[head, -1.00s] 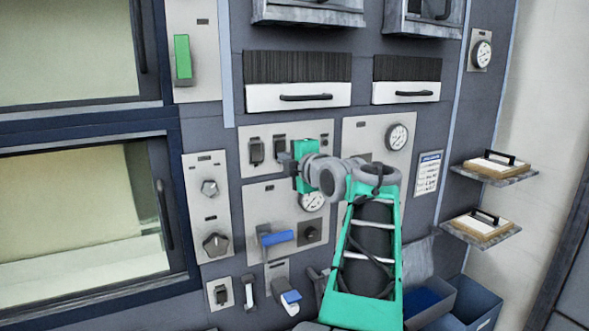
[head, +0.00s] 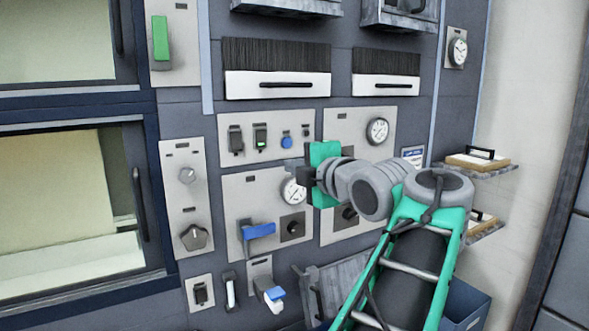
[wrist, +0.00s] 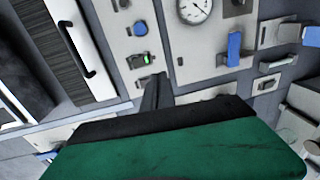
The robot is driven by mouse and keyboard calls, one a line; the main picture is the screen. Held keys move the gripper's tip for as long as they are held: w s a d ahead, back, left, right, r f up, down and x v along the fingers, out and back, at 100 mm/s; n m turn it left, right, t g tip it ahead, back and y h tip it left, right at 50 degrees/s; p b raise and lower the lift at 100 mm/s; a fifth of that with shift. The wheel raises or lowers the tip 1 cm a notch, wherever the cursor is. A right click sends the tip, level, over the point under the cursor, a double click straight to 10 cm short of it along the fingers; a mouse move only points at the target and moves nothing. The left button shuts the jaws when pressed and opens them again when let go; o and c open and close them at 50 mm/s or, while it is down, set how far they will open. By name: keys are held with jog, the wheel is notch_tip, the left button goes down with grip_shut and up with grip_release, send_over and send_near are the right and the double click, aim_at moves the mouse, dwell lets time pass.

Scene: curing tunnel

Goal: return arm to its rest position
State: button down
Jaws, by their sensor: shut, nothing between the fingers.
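My gripper (head: 296,170) is in front of the control panel in the head view, its dark fingers pointing left, just beside a round gauge (head: 293,190). It is shut and holds nothing. In the wrist view the dark fingers (wrist: 155,92) stick out beyond the green gripper body, against the panel face. My green and grey arm reaches up from the lower right. The gripper looks apart from the panel, though the exact gap cannot be told.
A switch panel (head: 274,154) with a lit green switch (head: 260,137) is behind and left of the gripper. A blue lever (head: 259,231) juts out below. Shelves with wooden-based handled tools (head: 470,160) are at right. A blue bin (head: 466,304) stands low right.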

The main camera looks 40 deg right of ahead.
jog(key=shift+f, duration=0.1)
jog(key=w+a+f+m+g+y, duration=0.2)
jog(key=w+a+f+m+g, duration=0.15)
jog(key=a+f, duration=0.6)
jog(key=w+a+f+m+g+y, duration=0.2)
jog(key=w+a+f+m, duration=0.25)
jog(key=a+f, duration=0.5)
jog(key=s+a+f+m+g, duration=0.3)
jog(key=s+a+f, duration=0.3)
jog(key=f, duration=0.4)
jog(key=s+a+f+m+g, duration=0.3)
jog(key=s+a+f, duration=0.3)
jog(key=f, duration=0.5)
jog(key=shift+s+a+f+m+g+y, duration=0.15)
jog(key=shift+s+a+m+g+y, duration=0.3)
jog(key=shift+s, duration=0.6)
